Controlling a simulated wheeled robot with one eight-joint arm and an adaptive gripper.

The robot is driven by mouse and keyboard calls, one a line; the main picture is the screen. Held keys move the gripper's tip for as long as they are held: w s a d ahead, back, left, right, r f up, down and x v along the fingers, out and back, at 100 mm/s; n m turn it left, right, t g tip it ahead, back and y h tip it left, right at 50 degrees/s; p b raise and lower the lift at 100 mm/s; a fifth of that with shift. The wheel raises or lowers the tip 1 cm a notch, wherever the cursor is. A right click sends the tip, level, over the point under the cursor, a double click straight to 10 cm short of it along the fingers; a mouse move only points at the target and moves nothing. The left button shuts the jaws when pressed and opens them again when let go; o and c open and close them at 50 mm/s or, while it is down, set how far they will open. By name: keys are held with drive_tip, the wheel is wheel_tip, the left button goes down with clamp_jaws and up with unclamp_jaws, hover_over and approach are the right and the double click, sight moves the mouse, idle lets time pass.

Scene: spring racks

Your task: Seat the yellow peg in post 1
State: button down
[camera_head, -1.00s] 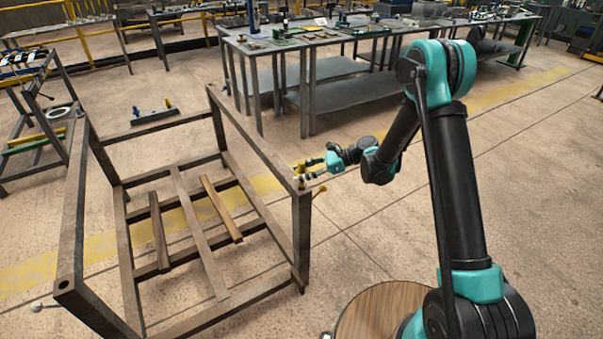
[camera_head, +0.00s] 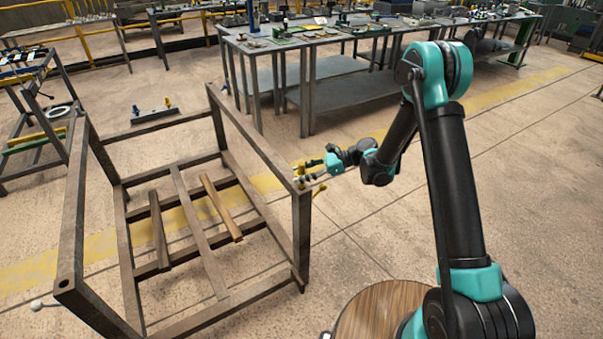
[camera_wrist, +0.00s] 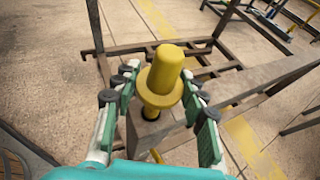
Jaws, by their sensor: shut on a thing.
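The yellow peg (camera_wrist: 166,68) stands between my gripper's fingers, with a wide collar below its rounded top. My gripper (camera_wrist: 160,87) is shut on it; it also shows in the head view (camera_head: 308,172). The peg's lower part meets a dark hole in the top of a rusty metal post (camera_wrist: 172,133). I cannot tell how deep it goes; the collar is above the post top. In the head view the peg (camera_head: 300,169) is small, at the top of the frame's right-hand post (camera_head: 302,235). No post number is legible.
The post is a corner of an open brown metal frame (camera_head: 250,137) with loose bars low inside. A yellow handle (camera_head: 319,189) sticks out beside the post. Another post with an empty hole (camera_head: 64,284) stands front left. A workbench (camera_head: 330,42) stands behind.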

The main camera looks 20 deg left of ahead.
sight(302, 184)
drive_tip(key=shift+f, duration=2.4)
drive_tip(key=shift+r, duration=0.1)
drive_tip(key=shift+r, duration=2.55)
drive_tip(key=shift+f, duration=2.6)
drive_tip(key=c, duration=0.8)
unclamp_jaws()
